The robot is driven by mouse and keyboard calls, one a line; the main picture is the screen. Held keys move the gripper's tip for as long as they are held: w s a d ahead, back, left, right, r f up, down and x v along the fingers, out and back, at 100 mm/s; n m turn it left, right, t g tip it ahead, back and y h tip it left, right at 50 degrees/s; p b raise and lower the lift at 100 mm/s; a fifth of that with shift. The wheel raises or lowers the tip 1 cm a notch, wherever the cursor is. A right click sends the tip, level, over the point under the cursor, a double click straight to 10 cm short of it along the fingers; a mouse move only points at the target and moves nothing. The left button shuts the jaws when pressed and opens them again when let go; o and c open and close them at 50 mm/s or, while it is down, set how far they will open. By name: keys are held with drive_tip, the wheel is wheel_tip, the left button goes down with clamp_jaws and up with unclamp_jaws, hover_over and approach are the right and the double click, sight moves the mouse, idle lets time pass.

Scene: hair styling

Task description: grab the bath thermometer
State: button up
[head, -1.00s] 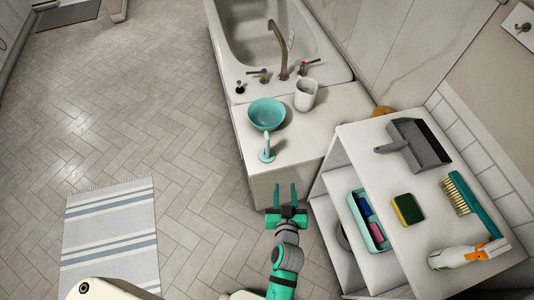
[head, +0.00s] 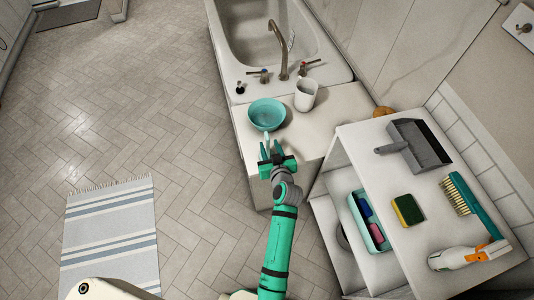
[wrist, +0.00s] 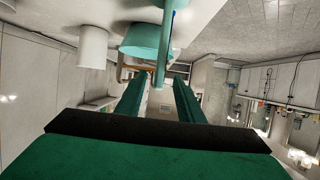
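The bath thermometer is a slim, pale teal upright stick (head: 266,138) on the white ledge at the end of the tub. In the head view my gripper (head: 270,149) mostly covers it. In the wrist view, which is upside down, the thermometer (wrist: 162,62) stands between the lines of my two fingers, at about their tips. My gripper (wrist: 160,84) is open, with a clear gap between the fingers. I cannot tell whether either finger touches the thermometer. Its base is hidden in the head view.
A teal bowl (head: 267,114) sits just behind the thermometer, with a white cup (head: 306,95) to its right. The tub faucet (head: 282,52) is farther back. A white shelf unit (head: 395,255) with a dustpan (head: 414,145), sponge (head: 407,209) and brush (head: 467,205) stands at right. Floor at left is open.

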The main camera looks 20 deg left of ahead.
sight(268, 142)
drive_tip(key=shift+r+x, duration=0.15)
drive_tip(key=shift+x, duration=1.15)
drive_tip(key=shift+r+x, duration=0.2)
drive_tip(key=shift+x, duration=1.1)
drive_tip(key=shift+w, duration=0.15)
clamp_jaws()
